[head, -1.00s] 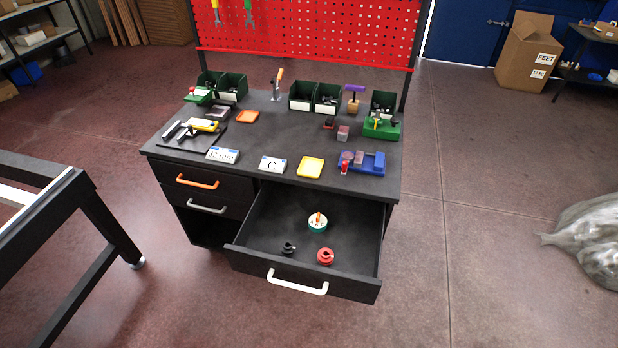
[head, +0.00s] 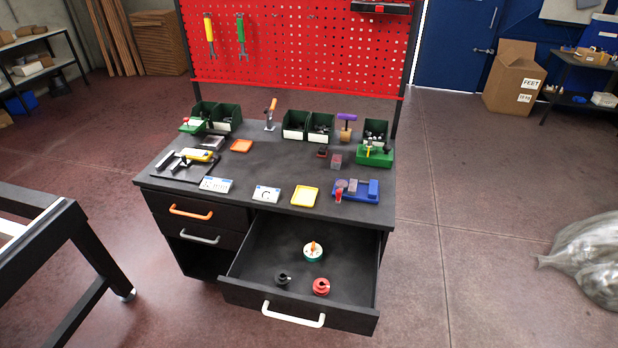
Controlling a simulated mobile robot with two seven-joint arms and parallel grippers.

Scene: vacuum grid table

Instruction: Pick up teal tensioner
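The teal tensioner (head: 313,253) is a round piece with a teal rim, a pale top and an orange knob. It lies in the open drawer (head: 262,262) of the black workbench, toward the back of the drawer floor. A red round piece (head: 321,286) and a smaller black one (head: 282,279) lie nearer the drawer front. Neither of my grippers shows in the head view.
The drawer front with its white handle (head: 293,316) sticks out from the bench. The benchtop (head: 262,165) carries green bins, trays and tools below a red pegboard (head: 300,50). A dark table frame (head: 75,240) stands at left. A grey bag (head: 590,258) lies at right. Floor between is clear.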

